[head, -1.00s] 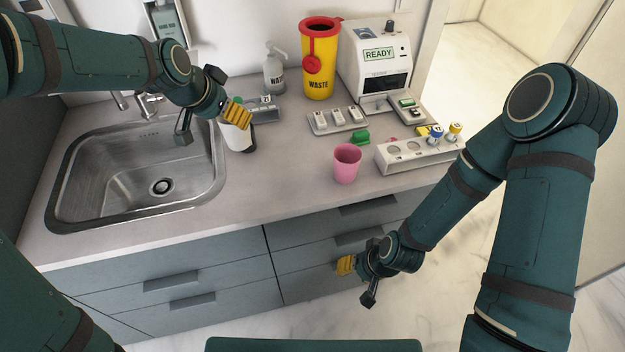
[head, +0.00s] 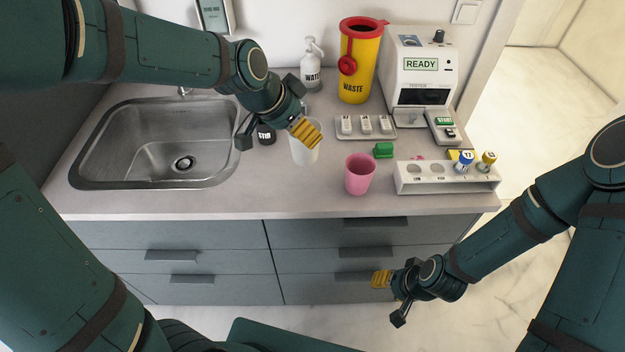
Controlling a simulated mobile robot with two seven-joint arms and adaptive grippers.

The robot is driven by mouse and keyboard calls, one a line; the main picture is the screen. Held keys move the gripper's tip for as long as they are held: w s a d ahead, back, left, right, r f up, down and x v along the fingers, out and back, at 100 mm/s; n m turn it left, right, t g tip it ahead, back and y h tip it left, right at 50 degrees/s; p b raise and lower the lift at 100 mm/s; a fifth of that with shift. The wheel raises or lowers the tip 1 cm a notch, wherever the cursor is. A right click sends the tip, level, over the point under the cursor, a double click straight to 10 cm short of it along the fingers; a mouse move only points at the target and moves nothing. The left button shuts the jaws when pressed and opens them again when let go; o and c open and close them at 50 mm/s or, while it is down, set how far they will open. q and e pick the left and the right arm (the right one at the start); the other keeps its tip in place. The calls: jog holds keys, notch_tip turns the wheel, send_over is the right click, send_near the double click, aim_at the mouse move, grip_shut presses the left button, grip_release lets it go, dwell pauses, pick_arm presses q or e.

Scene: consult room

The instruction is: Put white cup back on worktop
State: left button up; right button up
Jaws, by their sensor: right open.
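The white cup (head: 304,152) is upright at my left gripper, whose yellow fingers (head: 306,131) cover its upper part. The left gripper appears shut on it. Whether the cup's base touches the worktop (head: 230,202) or hangs just above it, I cannot tell. The cup is left of the pink cup and apart from it. My right gripper (head: 381,279) is open and empty, low in front of the drawers, below the worktop's front edge.
A pink cup (head: 360,176) stands near the front edge, with a white tube rack (head: 447,182) to its right. A green block (head: 383,150) lies behind. The yellow waste bin (head: 358,70) stands behind.

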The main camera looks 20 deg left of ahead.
aim_at(295, 156)
pick_arm(q)
notch_tip(295, 156, down, 5)
jog(key=shift+f+b, duration=0.15)
jog(key=shift+b, duration=0.5)
notch_tip(295, 156, down, 5)
jog(key=shift+r+b, duration=0.2)
jog(key=shift+b, duration=0.5)
jog(key=shift+f, duration=0.1)
jog(key=o, duration=1.2)
